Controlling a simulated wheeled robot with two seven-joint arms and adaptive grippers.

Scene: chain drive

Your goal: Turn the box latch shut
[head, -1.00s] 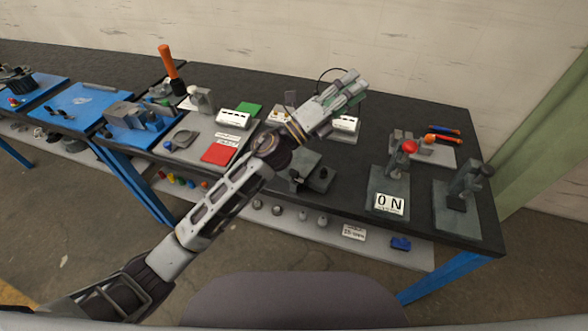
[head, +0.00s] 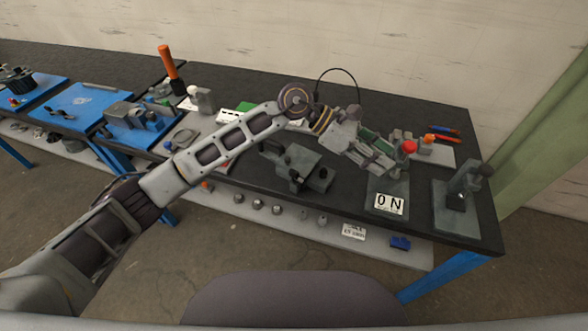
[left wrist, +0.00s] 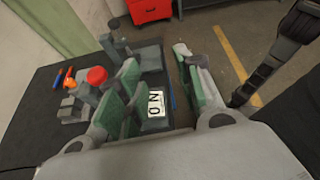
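I cannot tell for sure which fixture bears the box latch. A grey fixture with a red ball knob (head: 409,146) and a white "ON" plate (head: 389,204) stands at the right of the bench. A grey stand with a dark knob (head: 462,190) is at the far right. A low grey block with black knobs (head: 303,172) lies left of my gripper. My left gripper (head: 388,163) is just left of the red knob and hides part of that fixture. In the left wrist view the green-padded fingers (left wrist: 162,72) are apart, with nothing seen held between them. My right gripper is out of view.
Blue and orange tools (head: 443,134) lie behind the red knob. A thin black wire loop (head: 337,72) rises behind my left wrist. Blue trays (head: 75,107) and an orange handle (head: 168,62) stand to the left. The back right of the bench (head: 415,110) is clear.

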